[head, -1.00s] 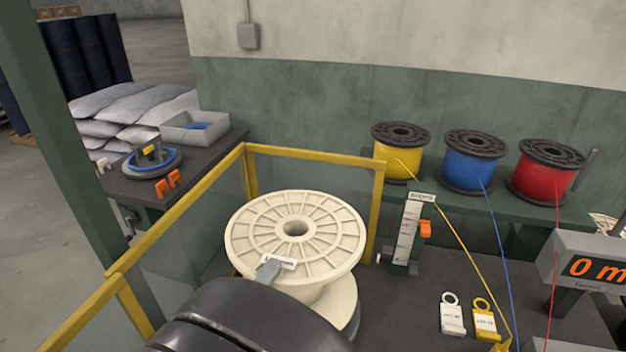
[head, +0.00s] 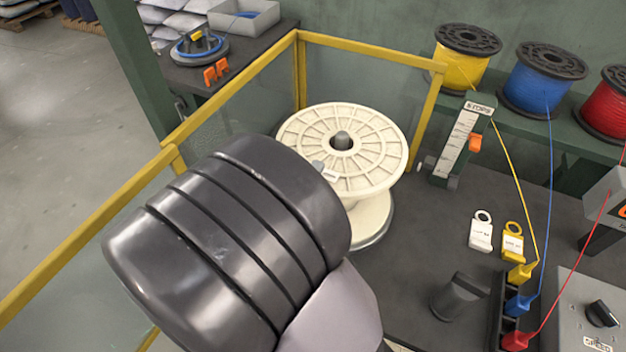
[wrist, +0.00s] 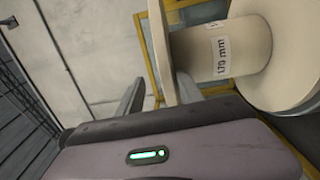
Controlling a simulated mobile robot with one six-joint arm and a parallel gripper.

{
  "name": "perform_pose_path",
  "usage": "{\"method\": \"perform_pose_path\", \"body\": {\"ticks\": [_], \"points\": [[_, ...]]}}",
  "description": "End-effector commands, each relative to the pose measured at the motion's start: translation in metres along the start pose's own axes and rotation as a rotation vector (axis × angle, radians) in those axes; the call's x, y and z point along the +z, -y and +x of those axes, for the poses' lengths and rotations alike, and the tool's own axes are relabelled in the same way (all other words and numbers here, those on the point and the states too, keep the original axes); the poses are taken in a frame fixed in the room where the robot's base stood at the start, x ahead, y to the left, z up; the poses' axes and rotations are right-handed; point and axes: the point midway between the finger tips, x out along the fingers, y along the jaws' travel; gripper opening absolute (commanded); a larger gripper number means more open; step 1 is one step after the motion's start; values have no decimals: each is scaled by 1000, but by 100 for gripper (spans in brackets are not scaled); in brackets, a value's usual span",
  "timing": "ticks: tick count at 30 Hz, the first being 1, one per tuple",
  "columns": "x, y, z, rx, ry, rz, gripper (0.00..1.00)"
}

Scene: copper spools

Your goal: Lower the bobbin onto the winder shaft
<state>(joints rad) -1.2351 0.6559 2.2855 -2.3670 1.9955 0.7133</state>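The cream bobbin (head: 377,154) stands upright at the winder in the head view. The grey tip of the winder shaft (head: 342,139) shows in its centre hole. The bobbin's lower flange sits low, close to a grey disc (head: 372,243); any gap there is hard to see. In the wrist view the bobbin's barrel (wrist: 222,50) carries a "1.70 mm" label. My gripper (wrist: 161,72) has its two fingers on either side of the upper flange's edge. A gap shows between the left finger and the flange, so it looks open. One fingertip shows above the flange in the head view.
A yellow-framed clear guard (head: 372,52) stands behind and left of the bobbin. A scale post (head: 461,140) stands close on its right. Yellow (head: 465,62), blue (head: 543,80) and red (head: 606,108) spools sit on a back shelf, their wires running forward to coloured clips.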

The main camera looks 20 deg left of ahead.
Motion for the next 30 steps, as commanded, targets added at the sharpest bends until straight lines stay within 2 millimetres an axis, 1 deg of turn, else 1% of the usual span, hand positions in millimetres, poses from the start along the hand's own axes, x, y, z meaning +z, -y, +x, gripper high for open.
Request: {"method": "perform_pose_path", "body": {"ticks": [10, 14, 17, 20, 24, 27, 30], "points": [[0, 0, -1, -1, -1, -2, 43], [-1, -1, -13, -2, -4, -3, 43], [-1, -2, -34, -1, -6, -3, 43], [-2, -3, -61, -1, -8, -4, 43], [-2, -4, -104, 0, -8, -1, 43], [-1, -4, -132, 0, -7, -1, 43], [-1, -3, -153, 0, -4, 0, 43]]}}
